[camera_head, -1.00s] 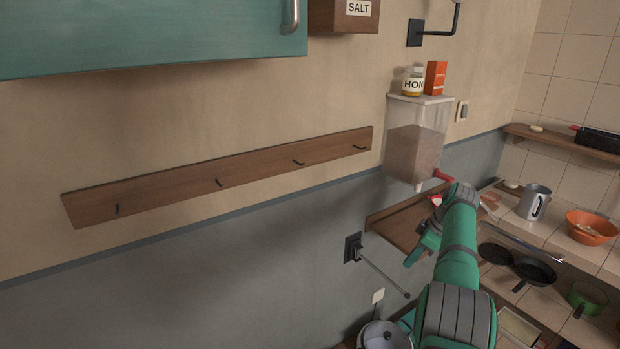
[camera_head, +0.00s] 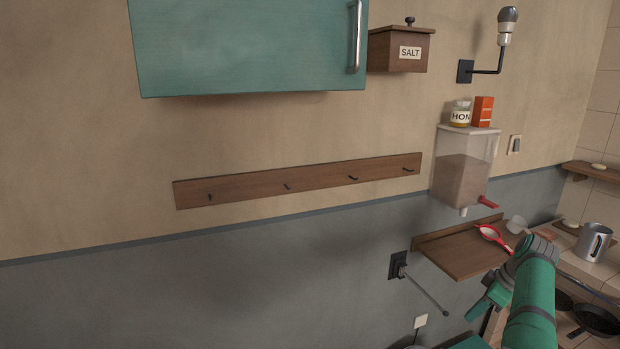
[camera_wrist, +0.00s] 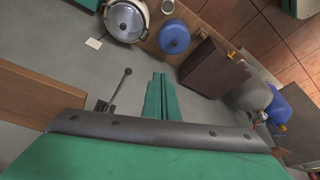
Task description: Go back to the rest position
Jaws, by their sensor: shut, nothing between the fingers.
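My gripper (camera_head: 474,306) is at the lower right in the head view, at the end of my green arm, in front of the small wooden wall shelf (camera_head: 462,258). In the wrist view its two green fingers (camera_wrist: 161,77) lie together, shut with nothing between them. The fingers point over the floor, apart from any object. Part of my arm runs off the bottom of the head view.
A metal rod on a wall bracket (camera_head: 425,290) sticks out left of my gripper. A red-rimmed strainer (camera_head: 490,233) lies on the shelf, below the dispenser (camera_head: 465,170). A pot (camera_wrist: 126,20) and a blue lidded container (camera_wrist: 174,38) show in the wrist view. The wall at left is clear below the hook rail (camera_head: 300,182).

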